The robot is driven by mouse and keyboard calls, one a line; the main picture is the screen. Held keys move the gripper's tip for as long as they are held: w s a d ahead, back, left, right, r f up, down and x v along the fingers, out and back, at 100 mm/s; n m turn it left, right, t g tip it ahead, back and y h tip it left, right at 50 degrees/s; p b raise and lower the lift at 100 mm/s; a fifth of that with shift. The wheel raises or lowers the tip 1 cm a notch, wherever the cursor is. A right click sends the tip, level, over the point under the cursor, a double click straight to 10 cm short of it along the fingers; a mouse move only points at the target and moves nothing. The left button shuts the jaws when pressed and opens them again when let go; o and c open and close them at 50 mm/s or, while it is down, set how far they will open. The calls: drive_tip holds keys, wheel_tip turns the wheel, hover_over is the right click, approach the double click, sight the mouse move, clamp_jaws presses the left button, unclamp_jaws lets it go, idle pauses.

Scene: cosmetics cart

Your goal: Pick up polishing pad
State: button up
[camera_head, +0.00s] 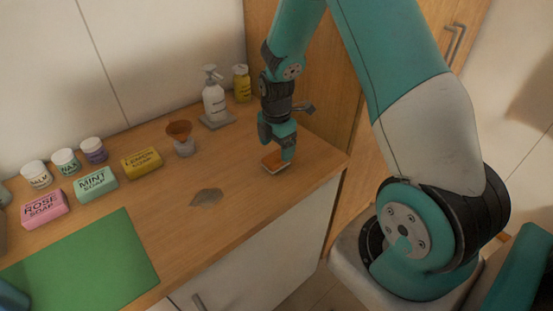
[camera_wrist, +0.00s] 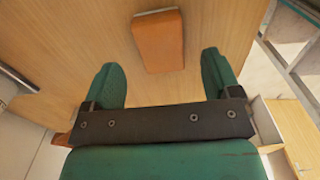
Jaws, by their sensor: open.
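The polishing pad (camera_head: 273,162) is a small orange block with a pale underside. It lies on the wooden counter near its right front edge. In the wrist view the pad (camera_wrist: 158,41) lies ahead of my gripper, between the lines of the two fingers. My gripper (camera_head: 279,152) points down just above and beside the pad in the head view. In the wrist view my gripper (camera_wrist: 162,70) is open, with green fingers apart and nothing between them. Whether a finger touches the pad cannot be told.
The wooden counter (camera_head: 235,167) holds a grey scrap (camera_head: 206,197), a brown funnel on a stand (camera_head: 181,137), a pump bottle (camera_head: 214,100), a yellow bottle (camera_head: 242,83), soap boxes (camera_head: 96,184) and a green mat (camera_head: 85,265). A tall wooden cabinet (camera_head: 345,90) stands behind my arm.

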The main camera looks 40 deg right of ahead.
sight(276, 157)
drive_tip(key=shift+f+p, duration=0.7)
drive_tip(key=shift+f, duration=1.6)
drive_tip(key=c, duration=1.1)
drive_tip(key=shift+r, duration=0.1)
wheel_tip(276, 157, up, 20)
drive_tip(key=b, duration=0.2)
drive_tip(key=shift+b, duration=0.4)
